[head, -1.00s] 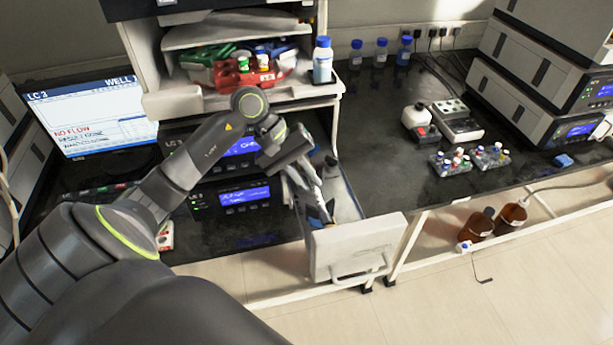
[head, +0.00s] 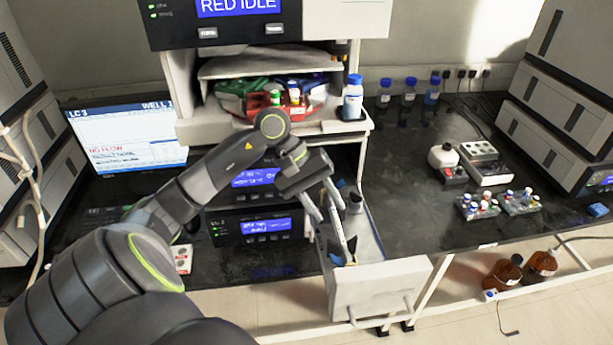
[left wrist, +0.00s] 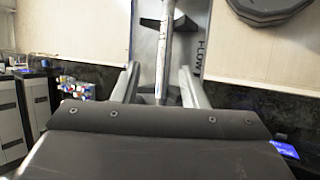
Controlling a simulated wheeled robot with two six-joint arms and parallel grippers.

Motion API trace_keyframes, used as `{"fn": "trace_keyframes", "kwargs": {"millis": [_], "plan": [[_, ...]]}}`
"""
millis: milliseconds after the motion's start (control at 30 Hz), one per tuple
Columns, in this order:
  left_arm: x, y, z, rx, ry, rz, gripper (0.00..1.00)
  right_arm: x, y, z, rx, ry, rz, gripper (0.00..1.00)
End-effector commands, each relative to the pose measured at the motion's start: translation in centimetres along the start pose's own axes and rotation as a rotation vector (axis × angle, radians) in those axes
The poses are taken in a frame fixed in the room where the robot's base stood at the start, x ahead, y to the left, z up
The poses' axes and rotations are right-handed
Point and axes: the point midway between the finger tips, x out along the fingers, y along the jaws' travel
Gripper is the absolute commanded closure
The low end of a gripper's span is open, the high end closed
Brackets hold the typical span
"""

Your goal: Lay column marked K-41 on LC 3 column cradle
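A slim silver column (left wrist: 167,45) lies lengthwise over the open grey drawer in the left wrist view. It also shows in the head view (head: 349,243). No K-41 marking is readable. Dark angular supports (left wrist: 184,24) flank the column, and the tray beside it carries lettering that looks like "FLOW". My left gripper (head: 332,213) is over the drawer, its fingers apart on either side of the column with a visible gap to each. Whether the column rests fully on the supports cannot be told. My right gripper is out of view.
The drawer's pale front (head: 380,291) juts past the bench edge. Instruments with blue displays (head: 252,226) stand left of it, beside the LC 3 monitor (head: 125,125). Vial racks (head: 482,206) and a small white device (head: 487,163) are at right. The bench between is clear.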

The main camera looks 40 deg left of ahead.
Motion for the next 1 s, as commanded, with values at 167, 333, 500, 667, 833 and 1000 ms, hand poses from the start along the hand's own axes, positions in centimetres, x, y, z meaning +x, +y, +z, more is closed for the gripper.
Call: {"fn": "trace_keyframes", "kwargs": {"millis": [167,333,500,667,833,1000], "plan": [[-2.6,-0.1,-0.2,0.002,0.006,-0.002,0.61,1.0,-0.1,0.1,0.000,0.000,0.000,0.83],[-5.1,-0.1,-0.2,0.000,0.005,-0.002,0.61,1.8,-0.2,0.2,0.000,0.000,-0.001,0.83],[-7.4,0.0,-0.1,0.001,0.004,-0.001,0.61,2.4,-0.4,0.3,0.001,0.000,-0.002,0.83],[-8.8,0.0,-0.1,0.000,0.002,0.000,0.61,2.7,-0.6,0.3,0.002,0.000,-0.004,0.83],[-9.4,0.1,0.0,0.001,0.000,0.001,0.61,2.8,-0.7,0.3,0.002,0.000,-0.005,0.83],[-9.5,0.1,0.0,0.002,0.000,0.002,0.61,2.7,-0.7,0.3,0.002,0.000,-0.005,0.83]]}}
